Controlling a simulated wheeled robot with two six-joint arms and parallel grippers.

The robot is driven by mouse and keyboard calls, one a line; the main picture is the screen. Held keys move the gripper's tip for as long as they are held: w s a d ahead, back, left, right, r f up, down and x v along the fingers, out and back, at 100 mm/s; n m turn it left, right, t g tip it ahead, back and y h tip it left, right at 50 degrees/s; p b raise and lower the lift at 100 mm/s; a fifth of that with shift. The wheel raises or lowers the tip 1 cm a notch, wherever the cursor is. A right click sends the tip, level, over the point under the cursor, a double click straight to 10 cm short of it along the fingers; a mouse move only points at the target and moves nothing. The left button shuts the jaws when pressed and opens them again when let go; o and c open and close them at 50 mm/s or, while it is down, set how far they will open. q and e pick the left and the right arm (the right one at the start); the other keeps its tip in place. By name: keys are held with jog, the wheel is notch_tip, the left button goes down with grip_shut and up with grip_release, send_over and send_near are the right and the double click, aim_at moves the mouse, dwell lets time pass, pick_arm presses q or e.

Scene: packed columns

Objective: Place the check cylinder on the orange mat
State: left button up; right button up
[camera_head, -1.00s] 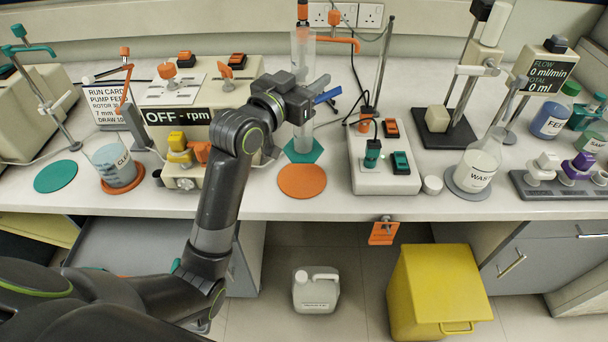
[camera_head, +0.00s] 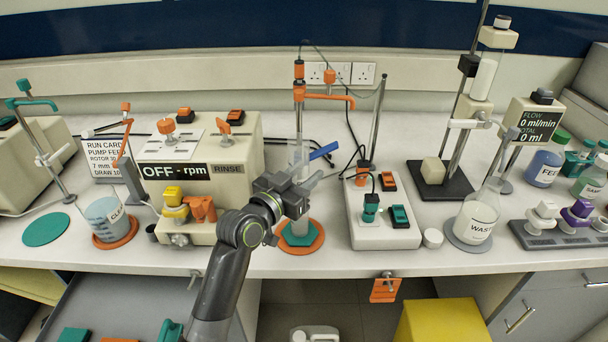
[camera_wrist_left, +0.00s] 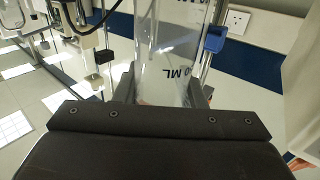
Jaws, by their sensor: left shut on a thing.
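The check cylinder (camera_head: 300,230) is a tall clear measuring cylinder with a teal foot. It stands upright at the middle of the bench in the head view. My left gripper (camera_head: 304,190) is shut on its clear wall, partly hiding it. The cylinder also fills the middle of the left wrist view (camera_wrist_left: 170,60), between the fingers. The orange mat (camera_head: 300,252) is round and shows as a rim around the teal foot. The foot appears within the mat's outline; whether it touches the mat or hovers slightly above, I cannot tell. My right gripper is not in view.
The pump box (camera_head: 210,150) stands to the left and a white switch box (camera_head: 383,215) close to the right. A stand with an orange arm (camera_head: 325,97) rises behind the cylinder. The clean beaker (camera_head: 107,218) and waste flask (camera_head: 477,215) stand farther out. A yellow bin (camera_head: 445,322) is below.

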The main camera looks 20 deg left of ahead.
pick_arm(q)
jog(key=shift+f, duration=0.15)
jog(key=o, duration=1.2)
jog(key=shift+o, duration=0.2)
jog(key=shift+r, duration=0.3)
jog(key=v, duration=1.2)
jog(key=shift+b, duration=0.4)
jog(key=shift+f, duration=0.1)
